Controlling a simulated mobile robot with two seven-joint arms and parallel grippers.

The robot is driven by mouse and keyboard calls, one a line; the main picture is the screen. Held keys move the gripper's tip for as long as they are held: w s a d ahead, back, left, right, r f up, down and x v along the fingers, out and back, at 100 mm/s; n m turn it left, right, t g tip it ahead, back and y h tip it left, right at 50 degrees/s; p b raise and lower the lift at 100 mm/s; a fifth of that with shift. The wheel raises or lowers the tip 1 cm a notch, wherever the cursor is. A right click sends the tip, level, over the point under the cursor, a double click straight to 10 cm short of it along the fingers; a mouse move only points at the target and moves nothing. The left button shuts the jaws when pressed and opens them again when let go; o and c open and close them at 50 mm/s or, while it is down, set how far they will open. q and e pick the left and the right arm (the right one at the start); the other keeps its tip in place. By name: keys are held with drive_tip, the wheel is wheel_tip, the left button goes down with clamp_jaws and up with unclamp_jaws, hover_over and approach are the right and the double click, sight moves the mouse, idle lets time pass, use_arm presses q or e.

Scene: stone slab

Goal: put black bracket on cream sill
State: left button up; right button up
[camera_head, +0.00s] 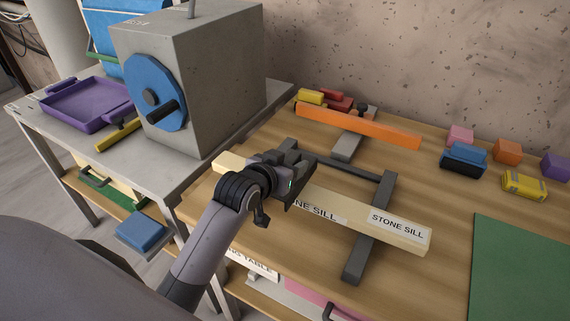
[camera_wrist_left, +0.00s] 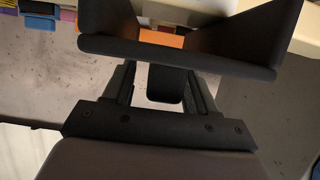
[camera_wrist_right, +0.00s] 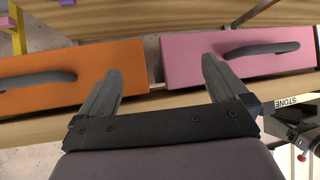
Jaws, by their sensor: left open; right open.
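The cream sill (camera_head: 350,215), a long bar labelled "STONE SILL", lies across dark grey supports on the wooden table. The black bracket (camera_head: 300,193) is at the sill's middle, partly hidden by my left gripper (camera_head: 284,172); whether it rests fully on the sill is hard to tell. In the left wrist view the bracket (camera_wrist_left: 180,58) shows large as a dark angled piece, with a rounded tab between the fingers of my left gripper (camera_wrist_left: 162,88). Those fingers are open, one on each side of the tab. My right gripper (camera_wrist_right: 162,82) is open and empty, outside the head view.
An orange bar (camera_head: 357,127) lies behind the sill. Small coloured blocks (camera_head: 465,158) and a green mat (camera_head: 520,270) are to the right. A grey machine (camera_head: 205,75) stands left. Orange (camera_wrist_right: 35,97) and pink (camera_wrist_right: 205,50) drawers with handles face my right gripper.

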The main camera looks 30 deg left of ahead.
use_arm(q)
drive_tip(key=v, duration=1.2)
drive_tip(key=shift+r, duration=0.1)
drive_tip(key=s+d+f+m+g, duration=0.1)
drive_tip(key=s+f+m+g, duration=0.1)
drive_tip(key=s+f+g, duration=1.2)
drive_tip(key=d+f+t+h, duration=0.1)
drive_tip(key=d+f+t, duration=0.2)
drive_tip(key=f+t, duration=0.7)
drive_tip(key=shift+f+t+h, duration=0.35)
drive_tip(key=shift+t+h, duration=0.05)
drive_tip(key=shift+t, duration=0.1)
